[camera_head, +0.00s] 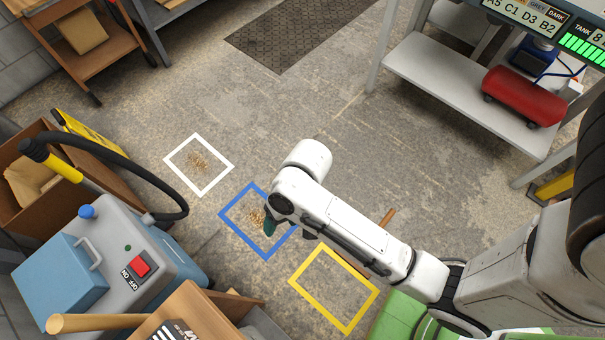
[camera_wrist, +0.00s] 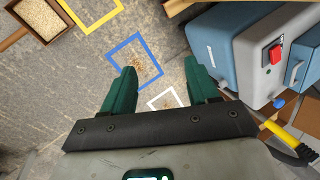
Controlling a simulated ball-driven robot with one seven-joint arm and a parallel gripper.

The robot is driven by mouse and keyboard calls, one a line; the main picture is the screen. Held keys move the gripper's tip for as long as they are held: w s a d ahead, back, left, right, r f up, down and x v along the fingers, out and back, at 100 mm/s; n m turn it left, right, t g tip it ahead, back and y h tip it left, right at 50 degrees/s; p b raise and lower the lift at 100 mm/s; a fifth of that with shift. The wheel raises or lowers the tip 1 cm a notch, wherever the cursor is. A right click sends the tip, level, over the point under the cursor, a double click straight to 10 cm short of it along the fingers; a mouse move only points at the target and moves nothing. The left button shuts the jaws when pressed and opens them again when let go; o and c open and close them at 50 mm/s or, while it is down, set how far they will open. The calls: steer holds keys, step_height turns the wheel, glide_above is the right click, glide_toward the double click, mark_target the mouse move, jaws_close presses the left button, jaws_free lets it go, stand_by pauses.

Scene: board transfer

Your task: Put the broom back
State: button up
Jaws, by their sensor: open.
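No broom can be told for certain in either view. A light wooden handle (camera_head: 95,323) lies at the bottom left of the head view, by a brown box; I cannot tell what it belongs to. A wooden stick (camera_head: 387,218) shows behind my arm. In the wrist view, a wooden-edged pan (camera_wrist: 42,18) full of grains sits at the top left. My gripper (camera_head: 269,226) points down above the blue square (camera_head: 262,256), partly hidden by my arm. Its green fingers in the wrist view (camera_wrist: 160,85) are apart, with nothing between them.
Grains lie in the white square (camera_head: 199,165) and the blue square. The yellow square (camera_head: 333,289) looks bare. A grey-blue machine (camera_head: 120,255) with a black hose stands left. A grey shelf (camera_head: 460,90) bears a red cylinder (camera_head: 524,96).

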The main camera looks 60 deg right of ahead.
steer(key=s+d+r+n+h, duration=0.3)
steer(key=s+d+n+h, duration=0.1)
steer(key=s+d, duration=0.4)
steer(key=shift+s+d+r+n, duration=0.3)
steer(key=shift+s+d+r, duration=0.1)
steer(key=shift+d, duration=0.3)
